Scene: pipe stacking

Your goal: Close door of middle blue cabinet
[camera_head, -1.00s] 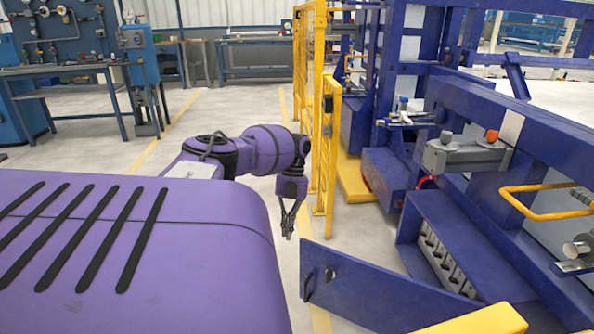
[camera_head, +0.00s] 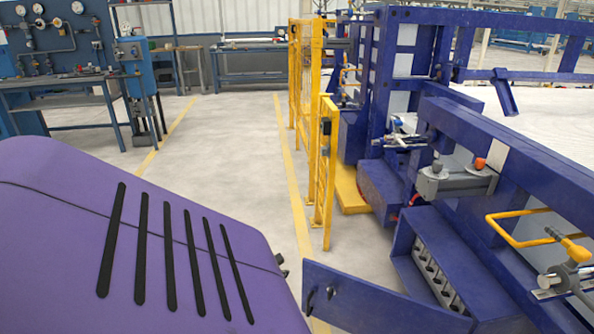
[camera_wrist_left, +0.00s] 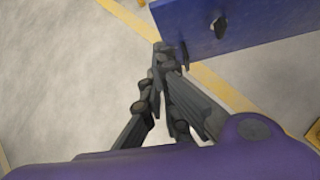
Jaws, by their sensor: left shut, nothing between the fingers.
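The blue cabinet door (camera_head: 380,304) stands swung open, reaching out to the left from the low blue cabinet (camera_head: 403,238). Its free end has a dark handle (camera_head: 309,300) and a dark latch. The cabinet's opening is uncovered and shows a row of grey slotted parts (camera_head: 438,272) inside. In the left wrist view the door (camera_wrist_left: 260,25) crosses the top right. My left gripper (camera_wrist_left: 160,48) is shut and empty, with its tips just left of the door's free end; contact cannot be told. In the head view, my purple body hides most of it. My right gripper is out of view.
A yellow safety fence (camera_head: 325,150) stands behind the door, left of the blue machine frame (camera_head: 440,60). A yellow bent bar (camera_head: 520,232) sticks out at the right. The grey floor (camera_head: 225,140) left of the fence is clear. Workbenches line the back.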

